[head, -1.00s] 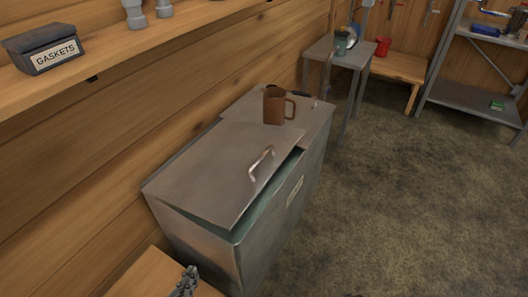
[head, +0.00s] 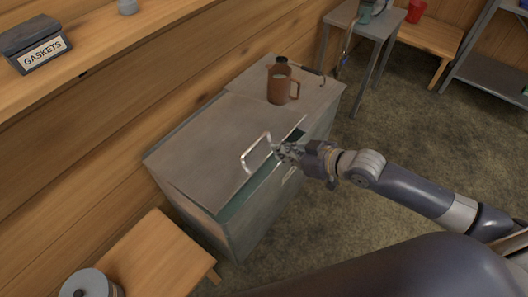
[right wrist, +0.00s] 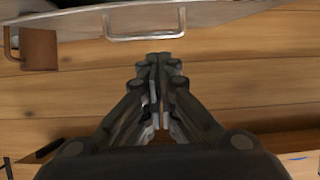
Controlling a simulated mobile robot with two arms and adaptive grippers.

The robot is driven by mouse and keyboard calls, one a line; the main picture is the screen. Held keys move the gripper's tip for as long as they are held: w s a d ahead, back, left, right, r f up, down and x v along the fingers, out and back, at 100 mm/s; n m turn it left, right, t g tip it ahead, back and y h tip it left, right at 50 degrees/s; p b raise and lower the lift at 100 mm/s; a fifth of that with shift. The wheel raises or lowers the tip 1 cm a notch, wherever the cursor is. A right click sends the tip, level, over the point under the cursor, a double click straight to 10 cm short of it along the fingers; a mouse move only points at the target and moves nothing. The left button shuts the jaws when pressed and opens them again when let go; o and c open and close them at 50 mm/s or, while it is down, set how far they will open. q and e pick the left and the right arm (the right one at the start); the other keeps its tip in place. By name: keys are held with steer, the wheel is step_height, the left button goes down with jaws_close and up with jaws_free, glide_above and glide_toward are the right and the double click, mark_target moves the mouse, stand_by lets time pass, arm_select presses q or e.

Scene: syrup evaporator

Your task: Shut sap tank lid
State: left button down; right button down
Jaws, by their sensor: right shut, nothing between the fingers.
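The sap tank (head: 245,235) is a grey metal box against the wooden wall. Its flat lid (head: 200,150) sits slightly raised at the front, with a dark greenish gap below its front edge. A wire-loop handle (head: 254,153) stands on the lid's front part; the handle also shows in the right wrist view (right wrist: 145,37). My right gripper (head: 277,149) is shut and empty, close beside the handle's right end; I cannot tell whether it touches. Its closed fingertips (right wrist: 160,60) show below the handle in the wrist view. My left gripper is not in view.
A wooden bench (head: 165,250) with a lidded metal pot (head: 88,284) is at the front left. A shelf holds a gaskets box (head: 38,45). Floor lies open to the right.

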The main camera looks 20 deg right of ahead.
mark_target(264, 153)
steer(key=w+a+f+p, duration=0.1)
steer(key=w+a+f, duration=0.2)
steer(key=f, duration=0.4)
steer(key=shift+w+a+f+p, duration=0.3)
steer(key=shift+w+p, duration=0.1)
steer(key=shift+w, duration=0.5)
steer(key=shift+f, duration=0.1)
step_height(264, 153, down, 11)
steer(key=s+d+b, duration=0.1)
steer(key=s+b, duration=0.1)
steer(key=b, duration=0.8)
steer(key=shift+d, duration=0.3)
